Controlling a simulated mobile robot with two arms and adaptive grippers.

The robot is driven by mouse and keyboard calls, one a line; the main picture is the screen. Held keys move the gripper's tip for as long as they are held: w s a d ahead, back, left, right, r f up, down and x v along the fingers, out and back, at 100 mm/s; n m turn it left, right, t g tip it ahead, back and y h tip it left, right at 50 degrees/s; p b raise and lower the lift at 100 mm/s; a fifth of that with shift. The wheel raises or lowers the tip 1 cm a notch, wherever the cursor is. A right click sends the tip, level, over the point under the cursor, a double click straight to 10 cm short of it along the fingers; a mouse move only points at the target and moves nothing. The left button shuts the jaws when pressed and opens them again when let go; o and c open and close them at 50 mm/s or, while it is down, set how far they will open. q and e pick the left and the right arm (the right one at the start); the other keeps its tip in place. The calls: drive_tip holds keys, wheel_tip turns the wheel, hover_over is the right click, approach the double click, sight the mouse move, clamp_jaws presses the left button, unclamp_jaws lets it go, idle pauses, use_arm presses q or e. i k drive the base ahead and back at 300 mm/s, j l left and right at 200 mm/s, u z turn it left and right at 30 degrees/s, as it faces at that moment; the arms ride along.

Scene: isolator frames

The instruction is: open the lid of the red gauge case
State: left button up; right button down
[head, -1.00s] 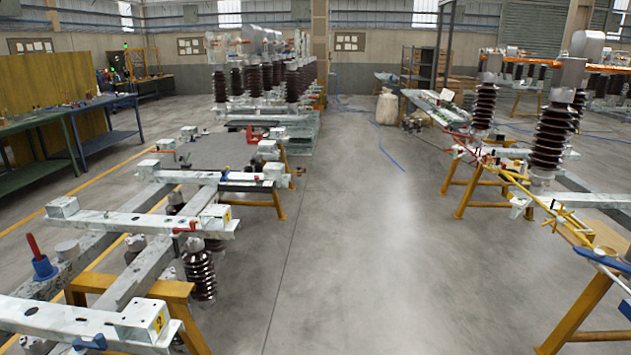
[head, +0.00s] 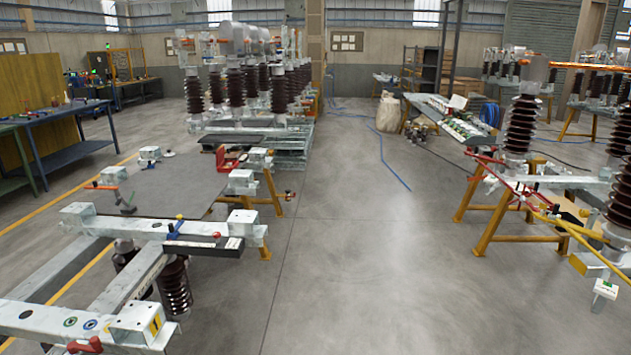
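A small red case (head: 229,160), likely the gauge case, sits at the far right part of the dark grey top on the left-hand frame. A red upright part shows at its left side. It is too small to tell whether this is a raised lid or how the lid stands. Neither of my grippers is in the head view, and nothing touches the case that I can see.
The dark grey top (head: 175,185) rests on a metal frame with yellow trestles (head: 275,190). A pale beam (head: 160,228) crosses in front, carrying tools. Clear concrete floor (head: 340,240) runs along the middle. A blue hose (head: 388,165) lies farther off.

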sight(220, 154)
drive_tip(key=i+z, duration=0.2)
drive_tip(key=i, duration=0.8)
drive_tip(key=i+z, duration=0.25)
drive_tip(key=i, duration=0.75)
drive_tip(key=i+j+u, duration=0.1)
drive_tip(key=i+u, duration=0.2)
drive_tip(key=i, duration=0.2)
drive_tip(key=i+u, duration=0.25)
drive_tip(key=i, duration=0.25)
drive_tip(key=i+l+u, duration=0.1)
drive_tip(key=i+u, duration=0.2)
drive_tip(key=i, duration=0.15)
drive_tip(key=i+l+u, duration=0.3)
drive_tip(key=i, duration=0.2)
